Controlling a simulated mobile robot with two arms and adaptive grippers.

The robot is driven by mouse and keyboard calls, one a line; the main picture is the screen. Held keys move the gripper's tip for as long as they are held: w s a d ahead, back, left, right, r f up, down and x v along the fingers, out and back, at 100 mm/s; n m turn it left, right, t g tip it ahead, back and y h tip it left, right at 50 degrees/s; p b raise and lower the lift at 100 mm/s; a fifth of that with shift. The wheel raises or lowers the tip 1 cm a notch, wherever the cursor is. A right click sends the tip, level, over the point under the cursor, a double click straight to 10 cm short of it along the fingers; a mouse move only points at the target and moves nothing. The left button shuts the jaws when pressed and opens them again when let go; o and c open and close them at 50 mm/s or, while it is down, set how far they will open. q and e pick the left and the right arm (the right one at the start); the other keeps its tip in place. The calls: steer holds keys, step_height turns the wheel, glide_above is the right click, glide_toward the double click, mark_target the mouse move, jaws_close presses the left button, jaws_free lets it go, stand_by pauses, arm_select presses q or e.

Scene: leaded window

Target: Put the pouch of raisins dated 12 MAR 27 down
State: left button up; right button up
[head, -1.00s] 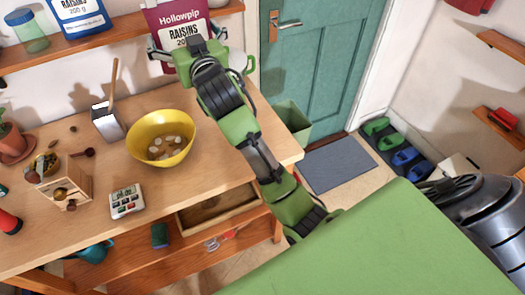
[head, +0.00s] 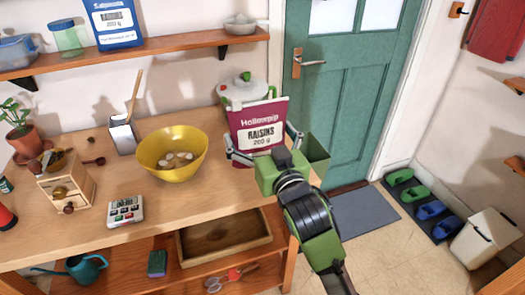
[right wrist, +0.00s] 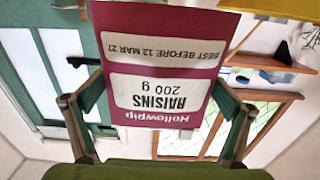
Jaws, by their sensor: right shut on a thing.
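The maroon Hollowpip raisins pouch (head: 257,113), marked 200 g, is upright above or at the right end of the wooden worktop. My right gripper (head: 264,142) is shut on it, one finger at each side. I cannot tell whether its base touches the worktop; the gripper hides part of it. In the right wrist view the pouch (right wrist: 165,62) appears upside down between the fingers (right wrist: 163,100), and its label reads BEST BEFORE 12 MAR, with the year partly unclear. My left gripper is not in view.
The worktop (head: 110,170) holds a yellow bowl (head: 170,152), a lidded pot (head: 246,91) behind the pouch and a timer (head: 125,211). A blue raisins pouch (head: 114,22) stands on the shelf (head: 150,52).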

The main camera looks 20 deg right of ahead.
mark_target(260, 129)
steer(key=w+d+f, duration=0.1)
steer(key=w+f, duration=0.2)
steer(key=w+d+f+p, duration=0.1)
steer(key=w+f, duration=0.1)
steer(key=f, duration=0.2)
steer(key=w+d+f, duration=0.1)
steer(key=w+f, duration=0.2)
steer(key=shift+w+f, duration=0.3)
steer(key=shift+f, duration=0.05)
steer(key=o, duration=0.9)
steer(key=shift+f, duration=0.2)
steer(key=shift+o, duration=0.3)
